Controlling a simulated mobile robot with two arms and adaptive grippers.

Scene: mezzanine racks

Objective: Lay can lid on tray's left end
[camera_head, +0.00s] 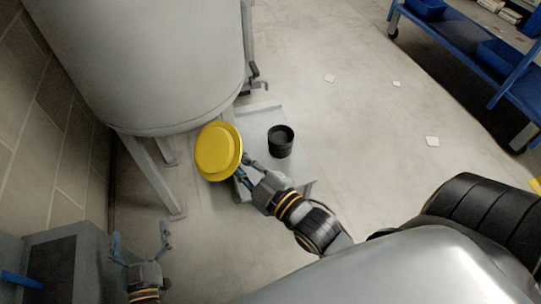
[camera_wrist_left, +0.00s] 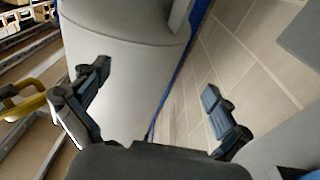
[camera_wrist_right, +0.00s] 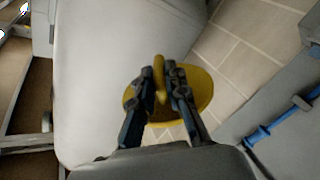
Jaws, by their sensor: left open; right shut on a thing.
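The can lid (camera_head: 218,151) is a round yellow disc with a raised middle. My right gripper (camera_head: 243,172) is shut on it at its right edge in the head view and holds it tilted, beside the grey tank. In the right wrist view the fingers close on the lid's upright yellow grip (camera_wrist_right: 160,78), with the disc (camera_wrist_right: 201,88) behind them. A low grey surface (camera_head: 292,169), perhaps the tray, is partly hidden by the lid and right arm. My left gripper (camera_head: 140,241) is open and empty at lower left, apart from the lid.
A black round container (camera_head: 280,141) stands on the low grey surface. The big grey tank (camera_head: 150,60) on legs fills the upper left, close to the lid. A block wall (camera_head: 50,130) runs at left. A blue rack (camera_head: 470,55) stands upper right; open floor lies between.

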